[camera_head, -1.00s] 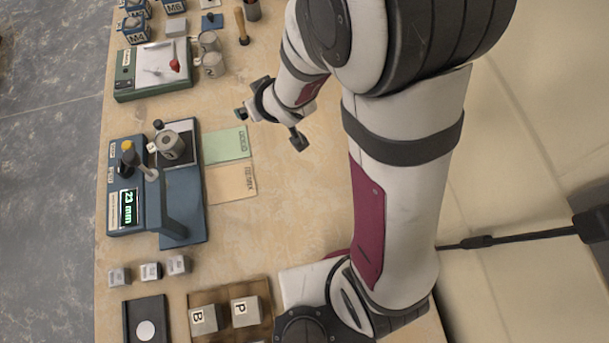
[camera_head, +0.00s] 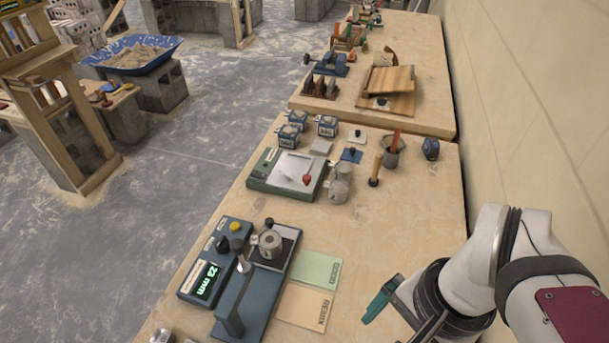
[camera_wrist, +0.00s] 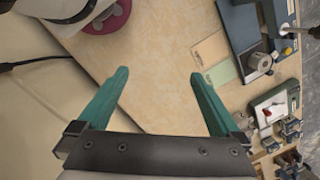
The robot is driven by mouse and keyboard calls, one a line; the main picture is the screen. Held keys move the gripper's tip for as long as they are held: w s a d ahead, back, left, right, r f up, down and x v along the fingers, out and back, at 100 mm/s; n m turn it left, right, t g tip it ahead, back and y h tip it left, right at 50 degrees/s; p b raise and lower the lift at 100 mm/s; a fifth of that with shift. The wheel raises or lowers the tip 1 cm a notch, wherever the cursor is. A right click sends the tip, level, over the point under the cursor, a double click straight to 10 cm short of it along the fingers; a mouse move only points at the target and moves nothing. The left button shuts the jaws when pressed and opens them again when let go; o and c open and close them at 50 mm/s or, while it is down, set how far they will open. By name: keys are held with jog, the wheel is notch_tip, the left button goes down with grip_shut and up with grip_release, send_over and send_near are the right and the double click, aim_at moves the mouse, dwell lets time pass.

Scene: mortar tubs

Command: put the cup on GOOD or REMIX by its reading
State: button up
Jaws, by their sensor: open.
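A grey metal cup (camera_head: 270,243) stands on the dark plate of the blue tester (camera_head: 247,298); it also shows in the wrist view (camera_wrist: 259,63). The tester's green display (camera_head: 207,281) reads 23 mm. The green GOOD card (camera_head: 316,268) lies right of the tester, with the orange REMIX card (camera_head: 305,307) beside it on the near side. Both cards look empty. My gripper (camera_head: 382,297) is to the right of the cards, clear of the cup. In the wrist view its two green fingers (camera_wrist: 159,74) are wide apart with only bare bench between them.
A green-framed tray (camera_head: 287,172) with a red-tipped tool lies beyond the tester, with two more grey cups (camera_head: 339,182) at its right.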

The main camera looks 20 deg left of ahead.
jog(key=w+a+r+m, duration=0.2)
jog(key=w+a+m, duration=0.15)
jog(key=w, duration=0.45)
jog(key=m+h, duration=0.2)
jog(key=m, duration=0.7)
send_over(269, 238)
notch_tip(269, 238, down, 8)
notch_tip(269, 238, down, 15)
jog(key=shift+r, duration=0.3)
grip_shut()
